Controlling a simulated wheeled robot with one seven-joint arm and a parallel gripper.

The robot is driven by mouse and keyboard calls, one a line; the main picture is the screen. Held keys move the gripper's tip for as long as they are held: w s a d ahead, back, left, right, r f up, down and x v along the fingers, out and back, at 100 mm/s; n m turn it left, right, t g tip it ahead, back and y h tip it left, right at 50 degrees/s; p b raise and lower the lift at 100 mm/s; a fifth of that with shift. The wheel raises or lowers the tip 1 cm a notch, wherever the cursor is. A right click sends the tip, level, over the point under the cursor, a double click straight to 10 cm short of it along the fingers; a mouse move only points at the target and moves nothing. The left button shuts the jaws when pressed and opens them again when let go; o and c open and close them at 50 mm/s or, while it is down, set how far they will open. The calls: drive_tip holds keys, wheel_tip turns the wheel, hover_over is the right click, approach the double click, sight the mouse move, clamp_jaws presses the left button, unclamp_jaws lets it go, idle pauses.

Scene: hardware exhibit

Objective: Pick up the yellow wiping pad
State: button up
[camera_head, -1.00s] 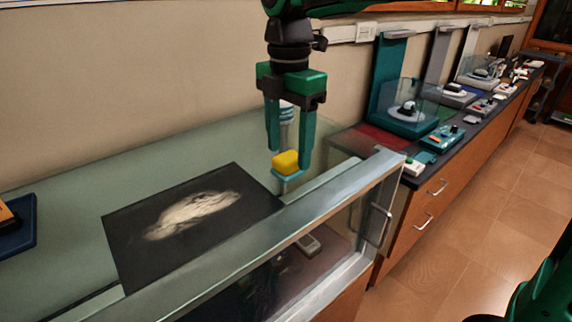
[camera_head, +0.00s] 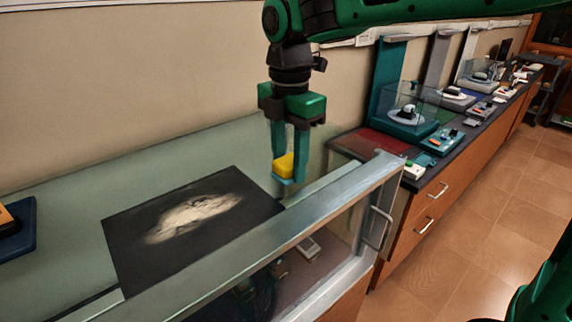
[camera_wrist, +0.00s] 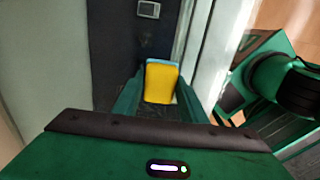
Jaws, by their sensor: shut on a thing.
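The yellow wiping pad (camera_head: 284,165) is a small yellow block with a light blue layer on one side. It is between the fingertips of my gripper (camera_head: 288,168), which is shut on it. In the wrist view the pad (camera_wrist: 161,83) stands between the two green fingers, its blue edge showing at the top. In the head view the pad is near the far right corner of the dark panel, beside the case's metal rail. Whether it touches the surface below cannot be told.
A dark panel (camera_head: 130,235) with a pale smudge lies on the glass-topped case to the left. A metal rail (camera_head: 300,228) runs along the case's front. A dark blue tray (camera_head: 24,232) is at far left. Exhibits line the counter (camera_head: 455,160) at right.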

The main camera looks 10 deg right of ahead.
sight(286, 161)
drive_tip(key=shift+r, duration=0.45)
drive_tip(key=r, duration=0.3)
drive_tip(key=shift+s+a+r, duration=0.3)
drive_tip(key=shift+r, duration=0.1)
drive_tip(key=s+a+r, duration=0.6)
drive_tip(key=s+a, duration=0.1)
drive_tip(key=s, duration=0.1)
drive_tip(key=shift+a+r, duration=0.15)
drive_tip(key=shift+o, duration=0.9)
drive_tip(key=shift+s, duration=0.1)
